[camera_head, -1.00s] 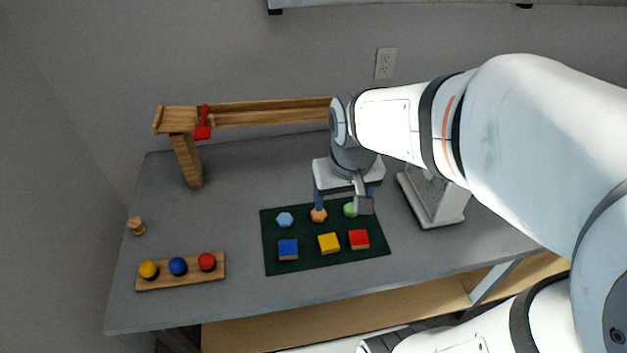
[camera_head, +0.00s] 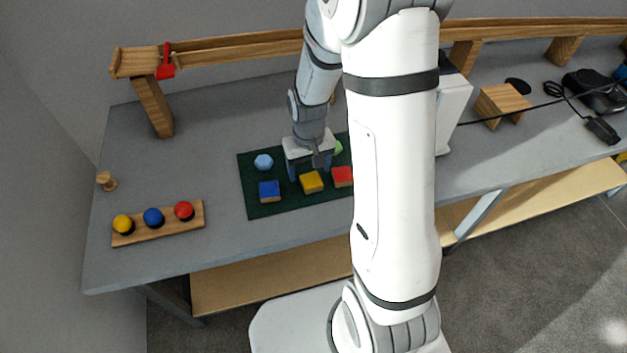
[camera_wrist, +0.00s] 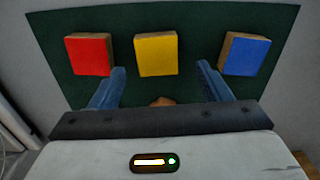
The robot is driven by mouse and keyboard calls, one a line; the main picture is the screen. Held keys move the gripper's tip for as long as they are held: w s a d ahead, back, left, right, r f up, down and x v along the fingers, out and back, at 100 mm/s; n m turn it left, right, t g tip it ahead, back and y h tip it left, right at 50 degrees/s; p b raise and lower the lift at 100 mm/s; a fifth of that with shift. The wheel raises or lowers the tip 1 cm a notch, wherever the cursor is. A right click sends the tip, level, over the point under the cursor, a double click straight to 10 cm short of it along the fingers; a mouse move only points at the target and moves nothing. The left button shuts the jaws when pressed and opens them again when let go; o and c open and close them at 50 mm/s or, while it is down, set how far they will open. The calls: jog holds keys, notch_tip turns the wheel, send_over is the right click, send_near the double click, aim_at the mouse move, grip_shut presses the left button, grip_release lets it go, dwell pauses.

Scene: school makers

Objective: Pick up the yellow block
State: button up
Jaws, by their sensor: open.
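The yellow block (camera_head: 312,182) is square and lies on the dark green mat (camera_head: 262,209), between the blue block (camera_head: 269,191) and the red block (camera_head: 343,176). In the wrist view the yellow block (camera_wrist: 156,54) shows ahead of the fingertips, roughly between their lines. My gripper (camera_head: 311,172) is open and empty, just behind the yellow block in the head view. In the wrist view its blue fingers (camera_wrist: 160,68) stand apart, with the red block (camera_wrist: 88,55) to the left and the blue block (camera_wrist: 245,54) to the right. I cannot tell the fingertips' height above the mat.
A light blue hexagon (camera_head: 263,161) and a partly hidden green piece (camera_head: 338,147) lie on the mat's back row. An orange piece (camera_wrist: 161,101) shows between my fingers. A wooden rack with coloured balls (camera_head: 160,230) stands left. A wooden ramp (camera_head: 240,48) runs behind.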

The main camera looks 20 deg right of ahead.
aim_at(311, 178)
jog(key=shift+d+f, duration=0.15)
jog(key=shift+f, duration=1.7)
jog(key=shift+c, duration=0.3)
jog(key=c, duration=1)
